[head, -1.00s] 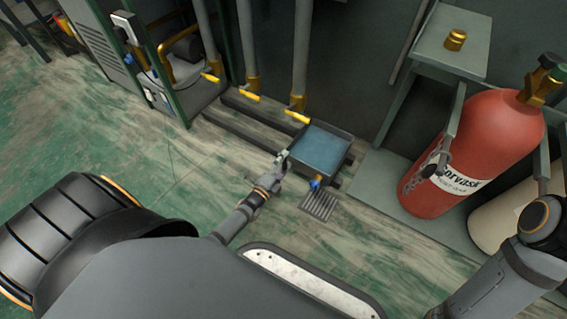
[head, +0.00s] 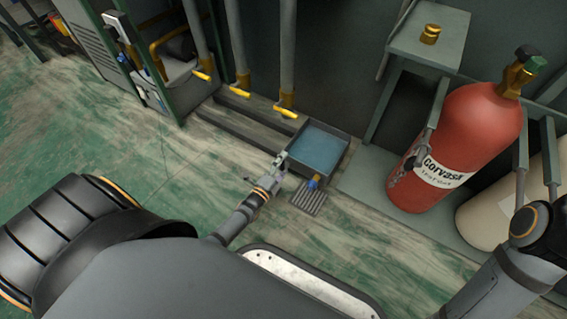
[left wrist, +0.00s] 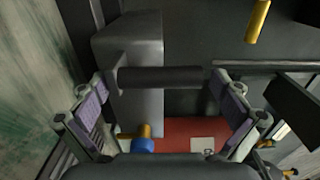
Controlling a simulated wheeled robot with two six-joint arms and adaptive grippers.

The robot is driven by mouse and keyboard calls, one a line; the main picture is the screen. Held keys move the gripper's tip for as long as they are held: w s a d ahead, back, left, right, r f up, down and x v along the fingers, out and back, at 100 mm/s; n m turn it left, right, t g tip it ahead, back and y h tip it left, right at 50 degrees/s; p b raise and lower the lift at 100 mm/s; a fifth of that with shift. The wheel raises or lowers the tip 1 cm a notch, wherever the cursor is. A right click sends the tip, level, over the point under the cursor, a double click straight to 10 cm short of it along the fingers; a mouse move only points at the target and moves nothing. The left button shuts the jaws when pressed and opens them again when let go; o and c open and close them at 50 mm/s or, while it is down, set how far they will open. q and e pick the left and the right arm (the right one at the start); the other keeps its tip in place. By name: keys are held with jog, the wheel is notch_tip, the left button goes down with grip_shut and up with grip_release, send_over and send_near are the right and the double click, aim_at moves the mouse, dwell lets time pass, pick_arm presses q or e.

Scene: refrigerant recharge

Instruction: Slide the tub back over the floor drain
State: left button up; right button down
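The tub (head: 319,150), a shallow dark tray with a bluish inside, stands on the floor by the wall. A blue-and-brass valve (head: 313,182) on its near side overhangs the far part of the slotted floor drain (head: 309,199). Most of the grate shows in front of the tub. My left gripper (head: 281,160) is at the tub's left side. In the left wrist view its fingers (left wrist: 161,78) stand wide apart, with a dark bar of the tub spanning between their tips, apparently held. The valve also shows there (left wrist: 143,141).
A red gas cylinder (head: 445,150) stands at the right on a grey base (head: 365,187), beside a cream cylinder (head: 485,217). Pipes with yellow handles (head: 285,111) rise behind the tub. The green floor (head: 130,150) at left is clear.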

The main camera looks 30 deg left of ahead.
pick_arm(q)
jog(key=s+a, duration=0.1)
jog(key=s, duration=1.1)
